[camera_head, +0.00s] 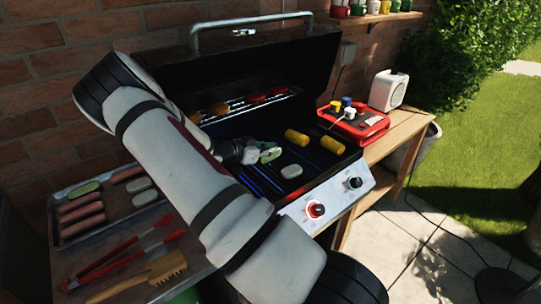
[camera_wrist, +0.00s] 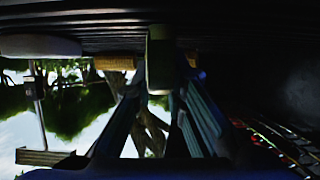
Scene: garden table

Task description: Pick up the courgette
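A green-edged courgette slice with a pale middle (camera_head: 271,155) is at the tip of my gripper (camera_head: 262,153), over the grill on its left-middle part. In the wrist view, the courgette (camera_wrist: 160,62) sits between the two fingertips of my gripper (camera_wrist: 160,82), with a finger against each side. The gripper looks shut on it. I cannot tell whether the courgette touches the grate or is just above it. Another green-edged slice (camera_head: 84,189) lies on the metal tray at the left.
Yellow corn pieces (camera_head: 296,137) and a white oval piece (camera_head: 291,171) lie on the grill (camera_head: 262,182). The raised lid and warming rack (camera_head: 240,104) stand behind. The tray (camera_head: 112,217) holds sausages; red tongs (camera_head: 118,262) lie in front. A red caddy (camera_head: 355,126) is right.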

